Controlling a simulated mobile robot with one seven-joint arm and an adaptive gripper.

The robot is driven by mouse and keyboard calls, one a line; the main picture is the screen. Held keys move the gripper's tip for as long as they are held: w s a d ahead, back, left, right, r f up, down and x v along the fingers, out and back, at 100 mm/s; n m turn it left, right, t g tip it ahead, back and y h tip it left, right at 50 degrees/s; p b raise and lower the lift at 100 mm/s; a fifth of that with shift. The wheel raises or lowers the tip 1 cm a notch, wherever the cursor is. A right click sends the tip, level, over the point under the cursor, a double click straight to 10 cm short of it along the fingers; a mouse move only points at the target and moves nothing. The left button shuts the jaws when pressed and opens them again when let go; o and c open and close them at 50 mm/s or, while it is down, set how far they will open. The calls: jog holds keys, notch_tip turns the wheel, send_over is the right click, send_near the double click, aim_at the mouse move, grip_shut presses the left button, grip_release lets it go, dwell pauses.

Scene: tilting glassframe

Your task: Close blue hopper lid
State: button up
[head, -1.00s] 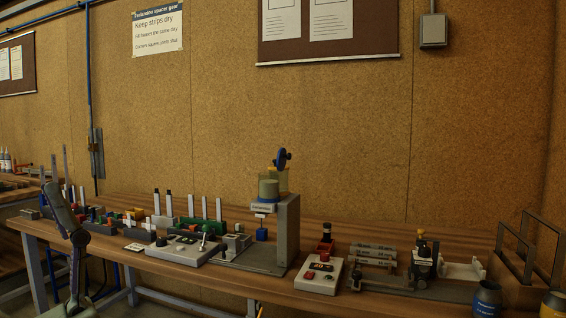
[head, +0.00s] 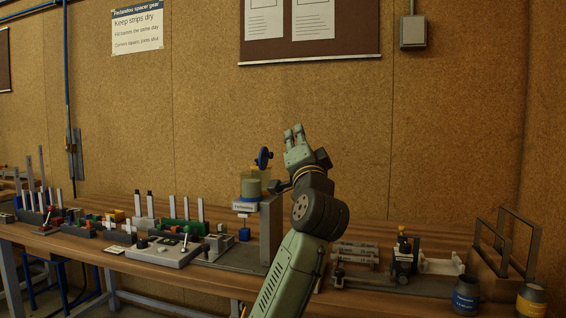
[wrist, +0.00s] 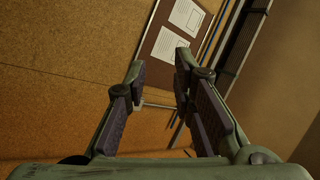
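The blue lid (head: 263,158) stands tilted up, open, above the pale yellow-green hopper (head: 251,187). The hopper sits at the top of a grey stand (head: 270,232) with a small white label. My gripper (head: 294,131) points upward, right of the lid and a little higher in the head view, with a gap in the picture between them. Its two fingers are apart with nothing between them, as the wrist view (wrist: 160,66) also shows. The lid and hopper do not show in the wrist view. My forearm hides part of the bench right of the stand.
The wooden bench (head: 440,243) carries a grey control box (head: 165,252), several coloured blocks and upright posts at the left, and a clamp fixture (head: 402,258). Two cups (head: 466,294) and a wooden rack stand at the right. The space above the bench is largely clear.

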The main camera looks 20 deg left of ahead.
jog(key=w+d+f+m+g, duration=0.1)
jog(key=w, duration=0.1)
jog(key=w+d+f+m+g, duration=0.1)
jog(key=w+f, duration=0.1)
jog(key=w, duration=0.1)
jog(key=w+d+f+m+g+y, duration=0.1)
jog(key=w+f+g, duration=0.1)
jog(key=shift+w+d, duration=0.1)
jog(key=shift+w, duration=0.15)
jog(key=shift+c, duration=1.3)
jog(key=f+g+y, duration=0.1)
jog(key=w+a+f+g+y, duration=0.1)
jog(key=shift+a+m+g, duration=0.1)
jog(key=shift+m+g, duration=0.2)
jog(key=shift+m, duration=0.1)
grip_shut()
jog(key=w+a+p, duration=0.6)
jog(key=w+a, duration=0.1)
jog(key=a, duration=0.4)
jog(key=shift+w+r, duration=0.3)
jog(key=shift+w, duration=0.05)
jog(key=shift+s, duration=0.1)
